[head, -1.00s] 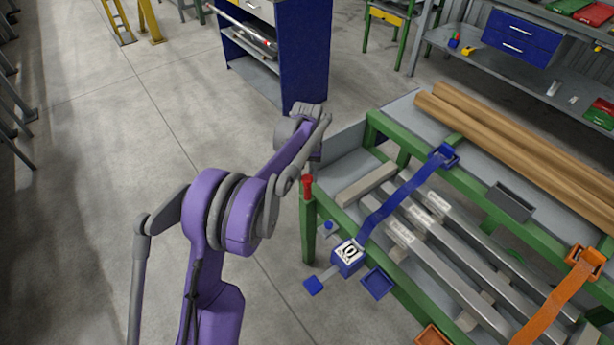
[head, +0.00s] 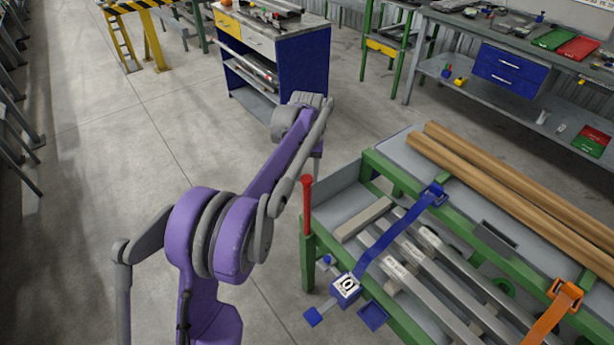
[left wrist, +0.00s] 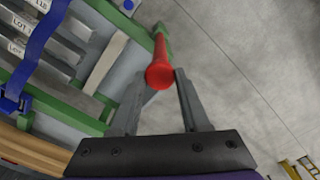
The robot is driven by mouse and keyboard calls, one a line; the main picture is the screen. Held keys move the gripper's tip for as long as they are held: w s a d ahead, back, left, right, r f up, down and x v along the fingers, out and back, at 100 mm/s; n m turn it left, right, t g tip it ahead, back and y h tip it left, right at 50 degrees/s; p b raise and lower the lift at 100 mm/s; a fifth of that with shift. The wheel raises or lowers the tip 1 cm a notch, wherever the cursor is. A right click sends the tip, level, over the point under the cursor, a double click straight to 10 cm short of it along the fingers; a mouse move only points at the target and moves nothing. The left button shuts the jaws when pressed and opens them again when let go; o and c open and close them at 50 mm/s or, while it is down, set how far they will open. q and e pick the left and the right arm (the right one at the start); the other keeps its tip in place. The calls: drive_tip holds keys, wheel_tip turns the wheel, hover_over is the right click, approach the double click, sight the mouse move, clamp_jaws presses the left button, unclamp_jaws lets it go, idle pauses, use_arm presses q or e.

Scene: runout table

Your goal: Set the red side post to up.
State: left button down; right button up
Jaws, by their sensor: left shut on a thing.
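The red side post (head: 307,206) stands upright out of the green corner leg of the runout table, with a long red length showing above the leg. In the left wrist view the red post (left wrist: 160,62) appears end-on, its round head between my two fingers. My left gripper (left wrist: 162,76) is shut on the post near its head. In the head view my purple left arm reaches over to the post's top, and the forearm and wrist hide most of the fingers. My right gripper is in neither view.
The green runout table (head: 375,160) carries grey bars (head: 440,285), brown tubes (head: 500,175), a blue strap (head: 395,228) and an orange strap (head: 545,322). A blue box marked 0 (head: 345,290) hangs at its near edge.

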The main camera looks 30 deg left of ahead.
use_arm(q)
drive_tip(key=shift+c, duration=1.9)
unclamp_jaws()
drive_tip(key=shift+r, duration=0.1)
wheel_tip(320, 180, up, 11)
drive_tip(key=shift+f+p, duration=0.2)
drive_tip(key=shift+p, duration=0.2)
